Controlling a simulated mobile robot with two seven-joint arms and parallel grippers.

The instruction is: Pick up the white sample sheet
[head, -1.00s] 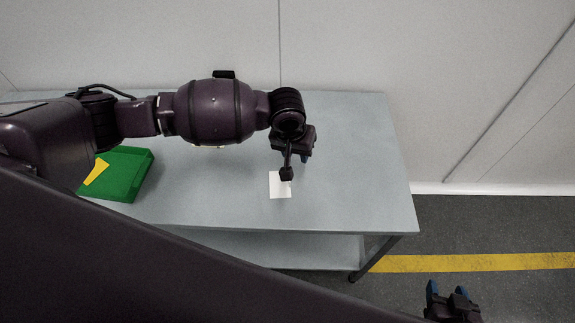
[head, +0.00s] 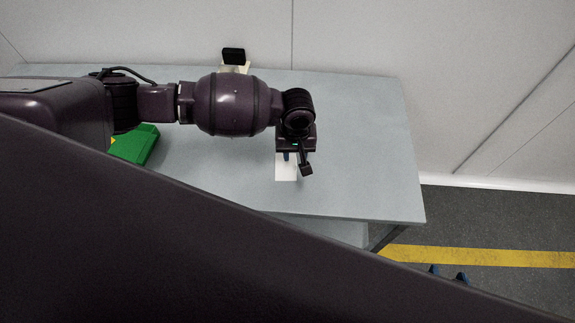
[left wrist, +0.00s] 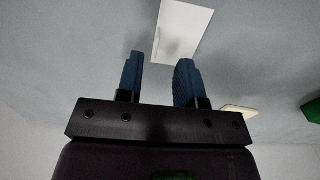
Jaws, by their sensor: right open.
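The white sample sheet (head: 286,172) lies flat on the grey table, near its front edge in the head view. My left gripper (head: 292,157) is over the sheet's far part and hides some of it. In the left wrist view the sheet (left wrist: 182,32) shows just past the blue fingertips, with a shadow on it. The left gripper's fingers (left wrist: 162,68) stand apart with nothing between them. My right gripper (head: 449,274) shows only its two blue fingertips, apart, at the lower right, away from the table.
A green tray (head: 138,148) with a bit of yellow stands at the table's left, partly hidden by my arm. A black item (head: 234,55) on a cream base is at the back edge. The table's right part (head: 365,150) is clear.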

